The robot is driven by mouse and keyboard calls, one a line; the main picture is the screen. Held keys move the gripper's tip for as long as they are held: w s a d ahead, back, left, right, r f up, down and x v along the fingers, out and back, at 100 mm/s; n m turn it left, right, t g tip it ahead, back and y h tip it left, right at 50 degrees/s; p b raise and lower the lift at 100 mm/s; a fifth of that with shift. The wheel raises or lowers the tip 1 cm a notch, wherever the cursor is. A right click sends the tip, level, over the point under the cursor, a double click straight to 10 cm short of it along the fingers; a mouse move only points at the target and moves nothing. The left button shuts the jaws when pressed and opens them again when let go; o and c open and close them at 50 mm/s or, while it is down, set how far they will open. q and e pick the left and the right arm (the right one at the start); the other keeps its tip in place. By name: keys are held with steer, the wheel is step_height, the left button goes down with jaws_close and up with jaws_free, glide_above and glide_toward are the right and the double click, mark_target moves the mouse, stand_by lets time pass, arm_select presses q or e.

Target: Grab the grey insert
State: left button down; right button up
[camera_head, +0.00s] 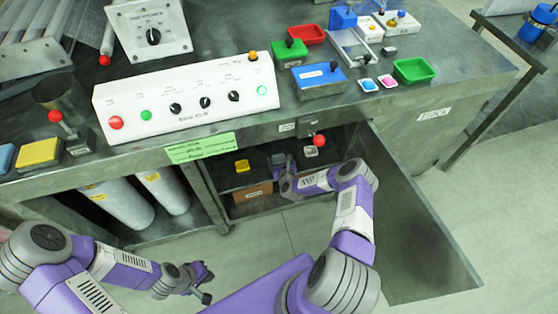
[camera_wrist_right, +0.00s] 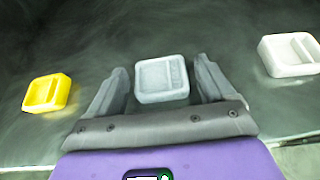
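The grey insert (camera_wrist_right: 162,78) is a small light-grey square block with a recessed top. In the right wrist view it lies between the two fingers of my right gripper (camera_wrist_right: 162,84), with a gap on each side. My right gripper is open; I cannot tell how high it is over the shelf. In the head view my right gripper (camera_head: 280,162) reaches into the open cabinet below the bench, and I cannot make out the grey insert there. My left gripper (camera_head: 207,283) is open and empty over the floor, in front of the bench.
A yellow insert (camera_wrist_right: 47,93) lies to the left and a white insert (camera_wrist_right: 289,55) to the right on the dark shelf (camera_wrist_right: 225,30). A cardboard box (camera_head: 252,194) is below. The open cabinet door (camera_head: 410,235) stands right of my right arm. The bench edge hangs above.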

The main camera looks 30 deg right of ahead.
steer(key=c, duration=0.8)
steer(key=shift+r, duration=0.1)
